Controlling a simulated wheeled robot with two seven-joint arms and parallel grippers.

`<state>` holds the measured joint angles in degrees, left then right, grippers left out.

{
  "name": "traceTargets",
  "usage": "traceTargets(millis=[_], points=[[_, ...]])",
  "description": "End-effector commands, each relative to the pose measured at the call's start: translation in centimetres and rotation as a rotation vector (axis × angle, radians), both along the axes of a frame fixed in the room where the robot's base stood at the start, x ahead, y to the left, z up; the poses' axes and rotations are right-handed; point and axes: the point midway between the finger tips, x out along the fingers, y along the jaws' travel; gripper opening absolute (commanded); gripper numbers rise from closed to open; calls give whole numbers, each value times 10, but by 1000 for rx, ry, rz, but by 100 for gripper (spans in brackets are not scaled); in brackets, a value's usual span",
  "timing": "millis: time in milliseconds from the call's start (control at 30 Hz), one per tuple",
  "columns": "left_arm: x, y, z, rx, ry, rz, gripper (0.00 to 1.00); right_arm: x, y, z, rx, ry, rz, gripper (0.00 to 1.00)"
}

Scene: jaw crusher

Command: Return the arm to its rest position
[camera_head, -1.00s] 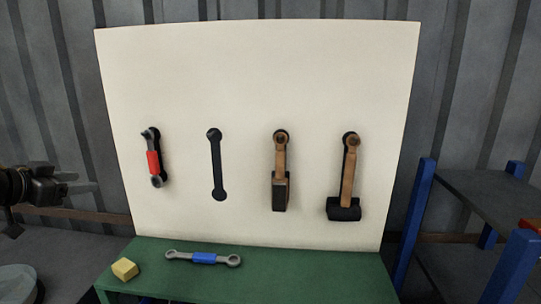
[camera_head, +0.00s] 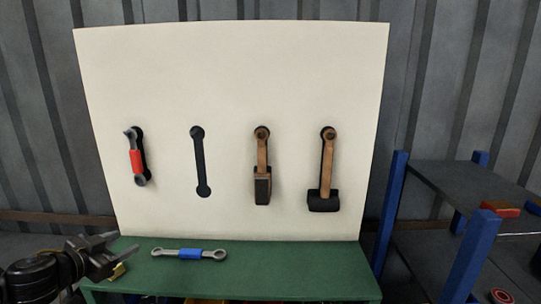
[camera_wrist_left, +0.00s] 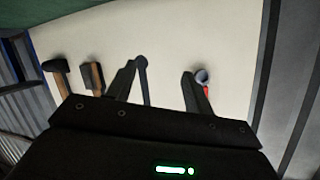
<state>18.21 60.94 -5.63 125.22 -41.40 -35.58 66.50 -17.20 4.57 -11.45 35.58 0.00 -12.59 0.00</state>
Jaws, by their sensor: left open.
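My left gripper (camera_head: 108,250) is in the lower left of the head view, open and empty, in front of the green table's left end. In the left wrist view its two fingers (camera_wrist_left: 158,88) stand apart with nothing between them but the board behind. A yellow block (camera_head: 117,272) is partly hidden behind the gripper. A wrench with a blue grip (camera_head: 203,254) lies on the green table (camera_head: 270,275). A wrench with a red grip (camera_head: 137,162) hangs on the white board (camera_head: 230,80). My right gripper is not in view.
Beside an empty dark wrench outline (camera_head: 201,165), two wooden-handled hammers (camera_head: 263,185) (camera_head: 323,200) hang on the board. A blue-posted shelf (camera_head: 470,185) stands at the right, with a red object (camera_head: 500,208) on it.

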Motion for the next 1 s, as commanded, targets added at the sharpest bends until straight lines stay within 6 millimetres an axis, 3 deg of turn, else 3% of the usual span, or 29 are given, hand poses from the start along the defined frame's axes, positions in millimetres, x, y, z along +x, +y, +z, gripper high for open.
traceTargets(millis=[33,133,200,300,400,600,867,1000], points=[[-8,-18,-32,-13,20,6,52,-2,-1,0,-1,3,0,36],[-34,-49,-95,-17,74,62,52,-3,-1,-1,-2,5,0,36],[-64,-67,-140,-16,150,122,52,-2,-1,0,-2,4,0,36],[-115,-86,-194,-12,299,205,52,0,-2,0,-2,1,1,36],[-164,-99,-231,-8,446,258,52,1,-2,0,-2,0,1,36],[-243,-121,-273,-15,695,301,52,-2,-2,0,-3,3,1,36],[-329,-150,-297,-54,960,302,52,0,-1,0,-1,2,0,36],[-312,-148,-346,-38,964,301,52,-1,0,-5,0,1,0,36]])
